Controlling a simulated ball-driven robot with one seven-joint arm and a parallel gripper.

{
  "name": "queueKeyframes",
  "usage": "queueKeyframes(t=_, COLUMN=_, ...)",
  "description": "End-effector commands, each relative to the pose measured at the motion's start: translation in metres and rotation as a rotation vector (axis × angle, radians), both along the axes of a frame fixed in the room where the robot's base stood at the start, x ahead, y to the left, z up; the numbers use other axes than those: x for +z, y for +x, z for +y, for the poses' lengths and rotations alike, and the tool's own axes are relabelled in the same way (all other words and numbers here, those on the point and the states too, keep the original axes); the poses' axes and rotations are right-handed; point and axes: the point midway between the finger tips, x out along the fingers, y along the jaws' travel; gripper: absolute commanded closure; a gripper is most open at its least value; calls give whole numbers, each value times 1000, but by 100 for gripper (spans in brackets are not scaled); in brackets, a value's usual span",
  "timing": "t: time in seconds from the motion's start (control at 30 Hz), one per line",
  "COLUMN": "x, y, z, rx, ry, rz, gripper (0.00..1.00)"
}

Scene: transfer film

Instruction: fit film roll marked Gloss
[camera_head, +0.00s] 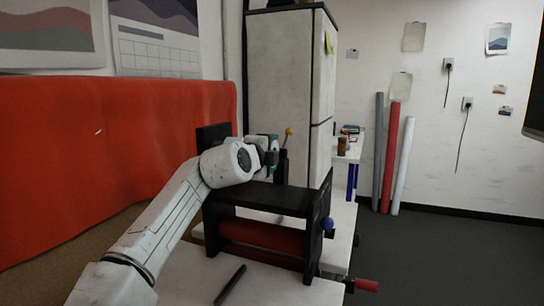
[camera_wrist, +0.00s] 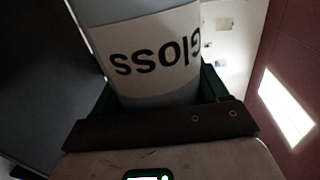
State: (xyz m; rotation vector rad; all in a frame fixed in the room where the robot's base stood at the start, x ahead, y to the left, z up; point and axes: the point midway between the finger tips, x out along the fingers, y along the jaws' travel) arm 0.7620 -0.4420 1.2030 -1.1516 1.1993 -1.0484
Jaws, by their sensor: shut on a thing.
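The film roll marked Gloss (camera_wrist: 155,52) fills the upper middle of the wrist view, its white label upside down. It lies between the green jaws of my gripper (camera_wrist: 160,95), which is shut on it. In the head view my gripper (camera_head: 268,156) is above the back of a black-framed machine (camera_head: 268,198). The roll is mostly hidden there by my gripper and arm. The machine has a dark red roller (camera_head: 262,236) low inside its frame, a blue knob (camera_head: 328,224) and a red-handled crank (camera_head: 363,285) at its right side.
A lever with a yellow knob (camera_head: 289,132) stands behind the machine. A dark rod (camera_head: 230,284) lies on the white table (camera_head: 190,285) in front. A tall pale cabinet (camera_head: 281,95) stands behind. Tall rolls (camera_head: 392,160) lean on the far wall. Open floor is at the right.

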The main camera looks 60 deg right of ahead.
Motion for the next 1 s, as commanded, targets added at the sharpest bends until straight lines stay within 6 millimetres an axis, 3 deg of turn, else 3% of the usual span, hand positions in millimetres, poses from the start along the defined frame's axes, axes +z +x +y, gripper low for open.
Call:
queueKeyframes(t=0.97, x=0, y=29, z=3, rx=0, ry=-2, rz=1, gripper=86)
queueKeyframes(t=1.0, x=1, y=29, z=3, rx=0, ry=-2, rz=1, gripper=24)
